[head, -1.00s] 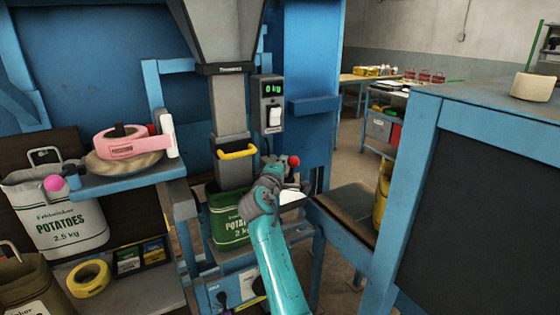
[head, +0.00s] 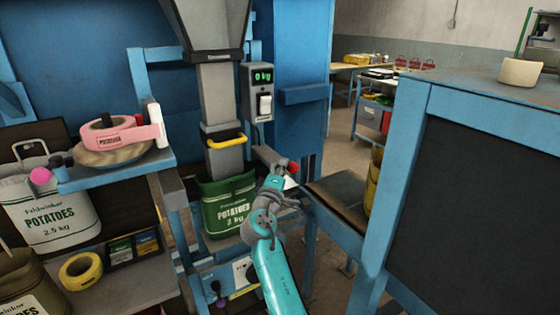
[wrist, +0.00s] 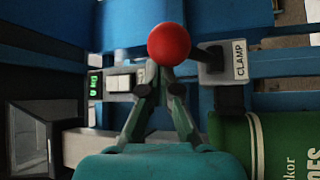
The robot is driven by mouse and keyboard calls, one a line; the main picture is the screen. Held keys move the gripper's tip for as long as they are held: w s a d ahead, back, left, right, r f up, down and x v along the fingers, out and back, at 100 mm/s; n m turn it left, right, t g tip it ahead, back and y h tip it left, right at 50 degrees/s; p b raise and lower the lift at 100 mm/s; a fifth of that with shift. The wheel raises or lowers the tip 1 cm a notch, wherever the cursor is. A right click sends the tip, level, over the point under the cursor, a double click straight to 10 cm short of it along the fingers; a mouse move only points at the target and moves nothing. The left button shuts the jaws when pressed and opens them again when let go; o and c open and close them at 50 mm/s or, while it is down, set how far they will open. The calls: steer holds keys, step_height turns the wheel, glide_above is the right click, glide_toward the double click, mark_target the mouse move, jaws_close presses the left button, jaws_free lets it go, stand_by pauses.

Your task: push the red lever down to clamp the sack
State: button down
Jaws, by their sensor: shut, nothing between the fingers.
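The red lever's round knob (head: 293,168) shows just right of the filling spout in the head view. In the wrist view the red knob (wrist: 169,43) is right at my fingertips, and whether they touch it I cannot tell. My gripper (wrist: 160,76) is shut and empty, with its fingers drawn together. In the head view my gripper (head: 282,181) is beside the lever. The green potato sack (head: 228,212) hangs upright around the spout's lower end. Part of the sack (wrist: 287,145) also shows at the wrist view's lower right. A CLAMP label (wrist: 239,60) is right of the knob.
The grey spout (head: 221,110) has a yellow handle (head: 226,142). A scale display (head: 262,77) reads 0 kg. A blue-framed bench (head: 400,180) stands close on the right.

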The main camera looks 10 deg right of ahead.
steer(key=shift+s+d+f, duration=0.15)
steer(key=shift+s+f, duration=0.3)
steer(key=shift+f, duration=0.25)
steer(key=shift+d+f, duration=0.1)
steer(key=shift+f, duration=0.15)
